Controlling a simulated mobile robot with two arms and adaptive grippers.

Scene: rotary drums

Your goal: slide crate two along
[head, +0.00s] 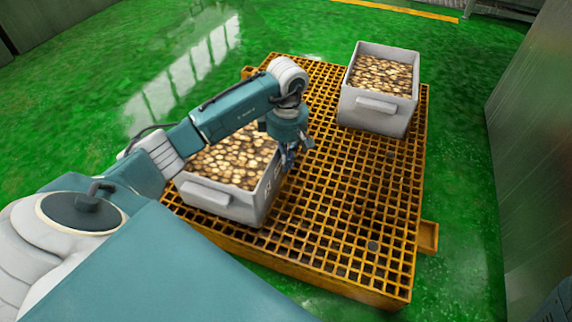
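Two grey crates filled with round brown-and-tan pieces stand on a yellow grid platform (335,235). The near crate (222,199) is at the platform's left side, partly hidden behind my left arm. The far crate (375,112) is at the back right, fully visible, with a handle on its front wall. Which of them is crate two, I cannot tell. My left gripper (288,160) points down at the right wall of the near crate, close to its rim. Its fingers are small and dark, and I cannot tell whether they are open or touching the wall. My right gripper is not in view.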

